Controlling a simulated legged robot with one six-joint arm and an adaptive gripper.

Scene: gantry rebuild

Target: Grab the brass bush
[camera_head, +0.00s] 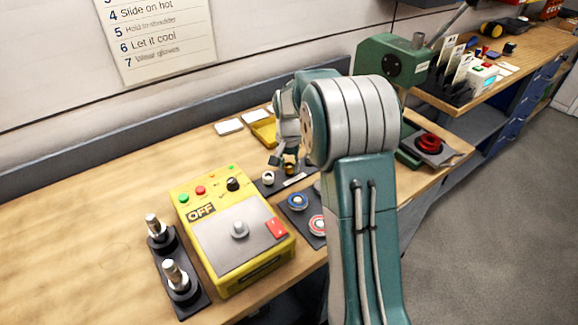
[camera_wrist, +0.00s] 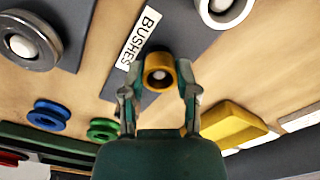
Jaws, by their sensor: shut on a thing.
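The brass bush (camera_wrist: 159,72) is a short gold ring with a dark inside and a pale centre. In the wrist view my gripper (camera_wrist: 157,85) has one finger on each side of it and is shut on it. The bush stands by the dark plate with the white "BUSHES" label (camera_wrist: 138,38). In the head view my gripper (camera_head: 283,161) is low over that plate, and the brass bush (camera_head: 291,168) shows small beside the fingers. Whether it is clear of the plate I cannot tell.
A paler bush (camera_head: 268,178) sits on the same plate, left of the brass one. A yellow control box (camera_head: 235,235) marked "OFF" stands in front. Blue and red-white ringed parts (camera_head: 298,201) lie nearby. A yellow block (camera_head: 264,131) is behind; a green machine (camera_head: 385,60) is at right.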

